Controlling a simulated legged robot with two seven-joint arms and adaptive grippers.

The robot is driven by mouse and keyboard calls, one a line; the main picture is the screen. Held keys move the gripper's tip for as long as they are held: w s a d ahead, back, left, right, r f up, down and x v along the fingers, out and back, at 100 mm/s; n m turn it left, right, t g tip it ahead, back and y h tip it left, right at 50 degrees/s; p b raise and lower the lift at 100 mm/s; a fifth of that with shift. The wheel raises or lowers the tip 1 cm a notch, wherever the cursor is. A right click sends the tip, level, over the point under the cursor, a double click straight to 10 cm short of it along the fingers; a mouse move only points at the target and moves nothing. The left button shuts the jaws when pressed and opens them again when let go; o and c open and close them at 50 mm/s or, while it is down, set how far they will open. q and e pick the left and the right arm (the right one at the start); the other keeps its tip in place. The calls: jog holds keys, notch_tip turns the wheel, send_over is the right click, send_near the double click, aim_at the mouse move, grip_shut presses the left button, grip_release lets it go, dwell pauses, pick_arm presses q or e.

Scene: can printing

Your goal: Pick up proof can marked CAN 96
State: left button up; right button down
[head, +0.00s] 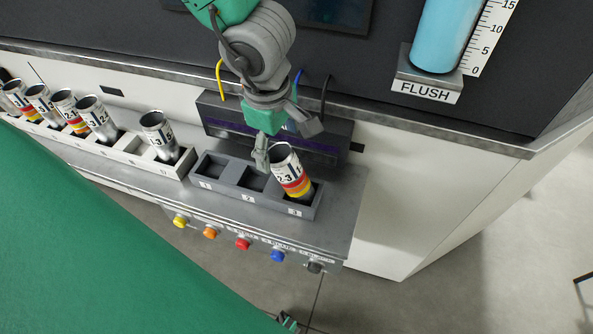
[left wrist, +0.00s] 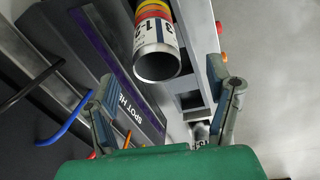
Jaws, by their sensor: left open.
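A silver can with a white label and red and yellow bands (head: 290,172) stands tilted in slot 3 of the dark grey rack (head: 227,200). I cannot read a CAN 96 mark on it or on any other can. My left gripper (head: 285,140) is open and empty, its fingers close to the can's upper end. In the left wrist view the can (left wrist: 157,50) shows its open rim beyond and between the two spread fingers, with a visible gap on both sides.
Slots 1 and 2 of the dark rack look empty. A pale rack (head: 140,157) with several similar cans stands to the left. A dark unit (head: 225,120) with cables is behind, coloured buttons (head: 243,244) in front, a FLUSH cylinder (head: 440,35) at upper right.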

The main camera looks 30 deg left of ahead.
aim_at(276, 151)
pick_arm(q)
jog(key=f, duration=0.1)
jog(key=w+f, duration=0.1)
jog(key=a+f, duration=0.1)
jog(key=shift+w+f+b, duration=0.15)
jog(key=shift+b, duration=0.15)
jog(key=shift+w+a+f, duration=0.1)
jog(key=shift+a+f, duration=0.1)
jog(key=shift+f, duration=0.3)
jog(key=f, duration=0.1)
jog(key=d+f+b, duration=0.2)
jog(key=f, duration=0.1)
jog(key=shift+w, duration=0.1)
jog(key=shift+w+d, duration=0.1)
jog(key=shift+a, duration=0.3)
jog(key=c, duration=0.5)
jog(key=shift+a, duration=0.2)
jog(key=c, duration=0.3)
jog(key=shift+a+f, duration=0.1)
jog(key=shift+a, duration=0.05)
jog(key=shift+c, duration=0.6)
pick_arm(e)
jog(key=f, duration=0.2)
jog(key=a+f, duration=0.1)
jog(key=shift+w+a+f, duration=0.1)
jog(key=shift+w+f, duration=0.05)
jog(key=shift+w, duration=0.2)
